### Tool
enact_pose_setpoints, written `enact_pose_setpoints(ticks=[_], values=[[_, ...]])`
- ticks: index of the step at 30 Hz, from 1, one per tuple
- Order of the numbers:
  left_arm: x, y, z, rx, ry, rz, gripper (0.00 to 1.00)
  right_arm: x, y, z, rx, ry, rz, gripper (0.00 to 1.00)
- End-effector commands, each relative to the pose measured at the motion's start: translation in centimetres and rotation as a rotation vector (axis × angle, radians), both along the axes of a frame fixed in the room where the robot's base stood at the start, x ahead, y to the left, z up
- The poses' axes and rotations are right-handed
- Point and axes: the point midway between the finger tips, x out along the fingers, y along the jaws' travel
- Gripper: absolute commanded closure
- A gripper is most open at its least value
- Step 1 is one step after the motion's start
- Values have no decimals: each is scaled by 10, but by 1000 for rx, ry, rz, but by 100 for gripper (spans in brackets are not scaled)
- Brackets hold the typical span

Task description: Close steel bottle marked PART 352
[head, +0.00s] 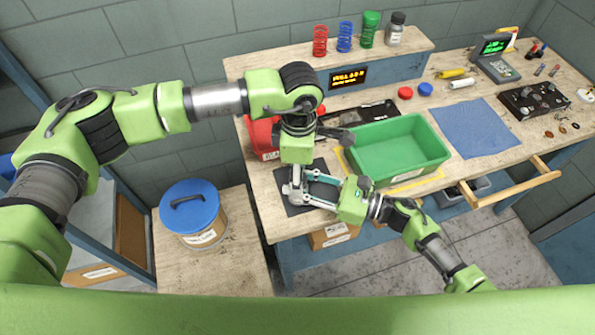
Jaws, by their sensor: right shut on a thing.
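My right gripper (298,192) reaches in from the lower right, its fingers shut on a small light grey thing (295,183) above a dark mat (288,206). It may be a steel bottle, but it is mostly hidden and no marking is readable. My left gripper (297,150) points down just above it; its fingertips are hidden, so I cannot tell whether they touch it.
A green bin (398,150) stands right of my grippers, with a red bin (262,138) behind left. A drawer (512,185) is open in front. The blue mat (472,128) is clear.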

Motion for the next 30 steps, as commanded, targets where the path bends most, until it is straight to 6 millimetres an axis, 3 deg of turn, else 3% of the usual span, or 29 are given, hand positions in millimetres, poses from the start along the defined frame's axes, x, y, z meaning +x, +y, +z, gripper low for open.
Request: enact_pose_setpoints(ticks=[1, 17, 18, 21, 26, 30], values=[[-3, 2, -8, 6, 8, 0, 66, -3, 3, 2, 9, -1, 10, 100], [-4, 1, -8, 6, 12, -4, 66, -3, 3, 2, 8, -3, 10, 100], [-4, 1, -8, 6, 12, -5, 58, -3, 3, 2, 8, -3, 10, 100], [-5, 2, -7, 6, 12, 8, 58, -3, 3, 2, 8, -2, 10, 100], [-4, 2, 1, 6, 10, 123, 58, -2, 2, 2, 7, -2, 8, 100], [-2, 1, 14, 2, 7, 328, 58, -1, 2, 1, 5, -2, 6, 100]])
